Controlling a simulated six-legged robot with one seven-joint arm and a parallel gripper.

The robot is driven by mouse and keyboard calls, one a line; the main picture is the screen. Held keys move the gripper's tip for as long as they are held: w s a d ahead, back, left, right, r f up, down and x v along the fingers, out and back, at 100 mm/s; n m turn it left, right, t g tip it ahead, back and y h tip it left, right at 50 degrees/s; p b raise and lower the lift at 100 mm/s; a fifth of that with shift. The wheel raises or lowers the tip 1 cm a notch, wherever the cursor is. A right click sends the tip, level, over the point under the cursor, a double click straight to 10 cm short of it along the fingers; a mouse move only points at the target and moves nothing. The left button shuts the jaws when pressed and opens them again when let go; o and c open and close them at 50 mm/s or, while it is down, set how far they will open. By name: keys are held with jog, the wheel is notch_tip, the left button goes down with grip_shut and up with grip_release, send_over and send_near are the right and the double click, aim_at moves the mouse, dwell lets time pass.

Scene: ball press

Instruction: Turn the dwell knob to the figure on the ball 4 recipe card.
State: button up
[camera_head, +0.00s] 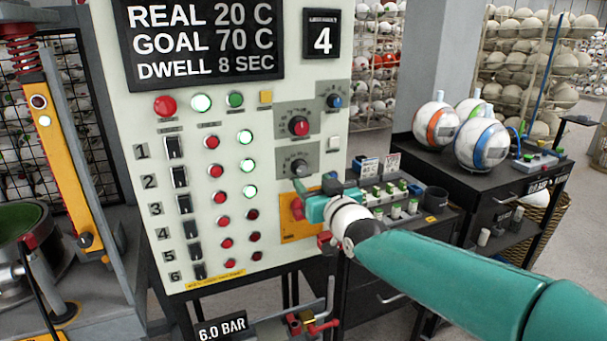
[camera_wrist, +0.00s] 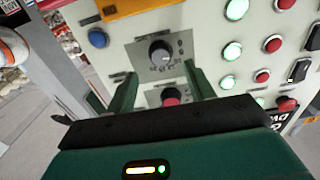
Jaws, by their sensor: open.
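The control panel (camera_head: 225,200) carries a display (camera_head: 205,45) reading REAL 20 C, GOAL 70 C, DWELL 8 SEC. A black-grey knob (camera_head: 299,168) sits on a grey plate, below a red-capped knob (camera_head: 299,126); a small blue knob (camera_head: 334,101) is at upper right. Their labels are too small to read. My gripper (camera_head: 314,185) is open in front of the black-grey knob. In the wrist view, upside down, this knob (camera_wrist: 160,52) shows just beyond and between my open fingers (camera_wrist: 160,70); the red-capped knob (camera_wrist: 170,97) is partly hidden. No readable ball 4 recipe card shows.
A box (camera_head: 322,34) showing 4 is at the panel's top right. Rows of switches (camera_head: 180,178) and red and green lights (camera_head: 213,142) lie left of my gripper. A dark bench (camera_head: 435,228) with small parts stands right, under my arm. Balls (camera_head: 435,125) sit farther right.

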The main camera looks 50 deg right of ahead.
aim_at(302, 171)
jog(key=shift+x, duration=3.05)
